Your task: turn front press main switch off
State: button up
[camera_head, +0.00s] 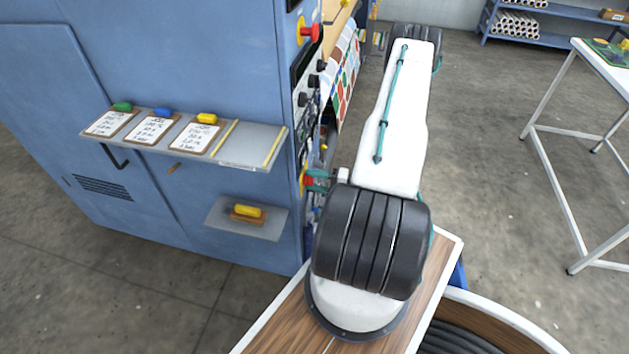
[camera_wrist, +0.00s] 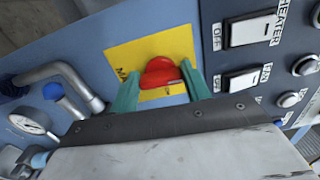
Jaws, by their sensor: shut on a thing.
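The main switch is a red rotary handle (camera_wrist: 161,71) on a yellow plate (camera_wrist: 177,43) on the blue press panel, in the middle of the wrist view. Part of the plate's lettering shows at its left edge. My gripper (camera_wrist: 160,86) has its teal fingers on either side of the red handle and is shut on it. In the head view my gripper (camera_head: 317,181) is at the edge of the press front, low on the panel, with the red handle (camera_head: 306,180) mostly hidden. The handle's switch position cannot be read from these views.
Right of the switch are the white heater switch (camera_wrist: 249,30), the fan switch (camera_wrist: 241,81) and round knobs. Left are a pipe, a blue valve knob (camera_wrist: 53,91) and a gauge (camera_wrist: 29,122). A shelf with clipboards (camera_head: 240,152) juts from the press side. A white-framed table (camera_head: 545,140) stands right.

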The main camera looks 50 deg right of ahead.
jog(key=shift+o, duration=0.2)
jog(key=shift+n, duration=0.4)
jog(key=o, duration=1)
jog(key=shift+c, duration=0.2)
jog(key=v, duration=0.8)
